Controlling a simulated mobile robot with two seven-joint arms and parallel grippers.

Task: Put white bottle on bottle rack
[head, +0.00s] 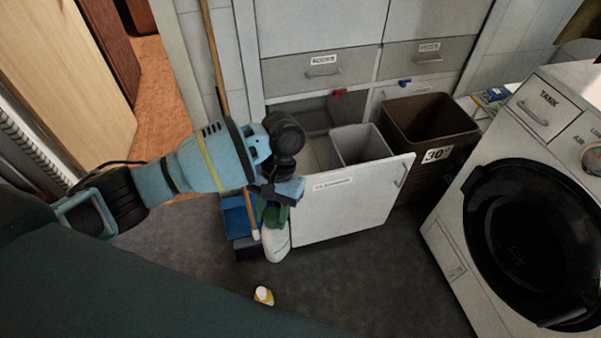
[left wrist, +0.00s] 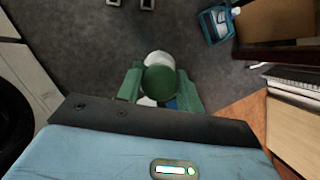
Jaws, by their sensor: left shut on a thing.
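A white bottle (head: 277,245) hangs below my left gripper (head: 273,212) in the head view, in front of the left end of the open drawer front. In the left wrist view, the bottle's round green top (left wrist: 160,82) sits between the two green fingers of my left gripper (left wrist: 162,92), which is shut on it. A bit of white body shows beyond the top. The fingers hide part of the bottle, and I cannot tell from the head view whether its base touches the floor. I cannot clearly make out a bottle rack. My right gripper is not in view.
An open drawer (head: 345,207) holds a grey bin (head: 361,142). A washing machine (head: 535,205) is at right. A blue bin (head: 237,219) stands by the bottle. A small yellow-and-white item (head: 264,295) lies on the open grey floor (head: 370,285).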

